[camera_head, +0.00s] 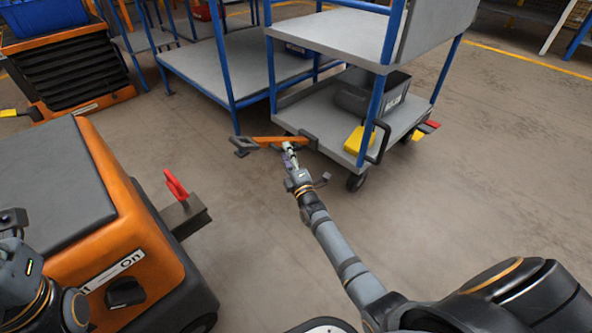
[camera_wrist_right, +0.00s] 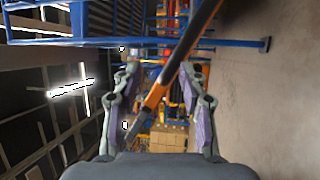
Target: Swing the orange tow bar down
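The orange tow bar (camera_head: 268,139) stands out roughly level from the lower front of the blue-framed trolley (camera_head: 345,115), above the floor. Its dark end is at the left, towards the orange tugger. My right gripper (camera_head: 289,148) is at the bar from the near side. In the right wrist view the gripper (camera_wrist_right: 160,90) has its fingers spread, and the tow bar (camera_wrist_right: 155,95) crosses slantwise between them. I cannot tell whether a finger touches it. Part of my left arm is at the left edge of the head view; its gripper (camera_head: 12,220) shows only partly.
The orange tugger (camera_head: 128,225) with a grey top stands at the left. Its hitch (camera_head: 187,213) carries a red lever (camera_head: 176,184). A yellow block (camera_head: 354,140) and a grey bin (camera_head: 366,92) are on the trolley deck. Open floor lies to the right.

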